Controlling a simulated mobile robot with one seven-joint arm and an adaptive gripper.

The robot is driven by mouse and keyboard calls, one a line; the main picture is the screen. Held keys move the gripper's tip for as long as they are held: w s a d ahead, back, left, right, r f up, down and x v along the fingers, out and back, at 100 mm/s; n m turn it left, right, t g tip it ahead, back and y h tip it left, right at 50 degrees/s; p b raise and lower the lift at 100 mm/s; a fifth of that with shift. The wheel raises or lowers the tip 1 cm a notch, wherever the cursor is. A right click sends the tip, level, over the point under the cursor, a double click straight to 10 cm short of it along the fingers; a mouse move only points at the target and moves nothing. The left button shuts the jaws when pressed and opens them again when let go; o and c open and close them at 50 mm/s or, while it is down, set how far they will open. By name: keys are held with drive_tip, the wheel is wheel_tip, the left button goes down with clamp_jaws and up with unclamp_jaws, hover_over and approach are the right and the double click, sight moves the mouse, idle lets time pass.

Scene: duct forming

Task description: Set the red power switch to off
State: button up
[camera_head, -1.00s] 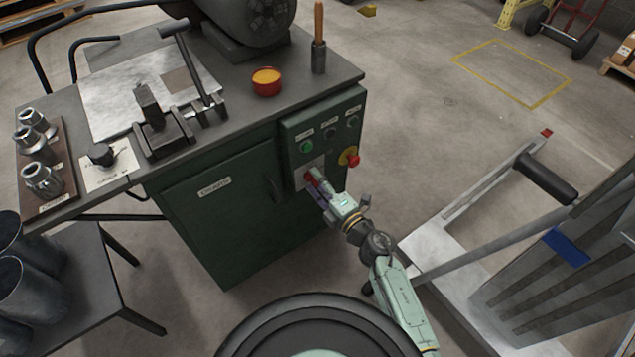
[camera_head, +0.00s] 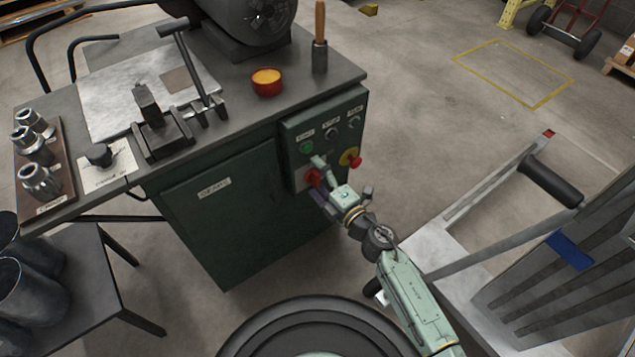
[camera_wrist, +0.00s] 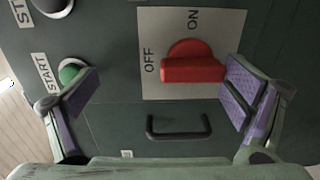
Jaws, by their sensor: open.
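The red power switch (camera_wrist: 192,68) is a rotary knob with a bar handle on a pale plate (camera_wrist: 154,86) marked OFF and ON. In the wrist view the bar lies sideways, its left end toward the word OFF; ON is above the knob. In the head view the switch (camera_head: 312,178) is on the green cabinet's front, partly hidden by my gripper (camera_head: 321,180). My gripper (camera_wrist: 160,92) is open, its purple-padded fingers on either side of the switch. The right finger is close to the bar's right end; whether they touch I cannot tell.
A green START button (camera_wrist: 70,72) is near the left finger. A red emergency knob on yellow (camera_head: 351,160) sits right of the switch. A cabinet handle (camera_wrist: 178,128) is below it in the wrist view. A metal cart (camera_head: 430,245) stands right of my arm.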

sight(312, 149)
drive_tip(key=shift+t, duration=0.3)
drive_tip(key=r, duration=0.8)
drive_tip(key=shift+s+d+r, duration=0.15)
drive_tip(key=shift+s+d, duration=0.15)
drive_tip(key=shift+d, duration=0.05)
drive_tip(key=shift+c, duration=0.6)
drive_tip(key=shift+w+a+f, duration=0.15)
drive_tip(key=shift+f, duration=0.35)
drive_tip(key=shift+f, duration=0.1)
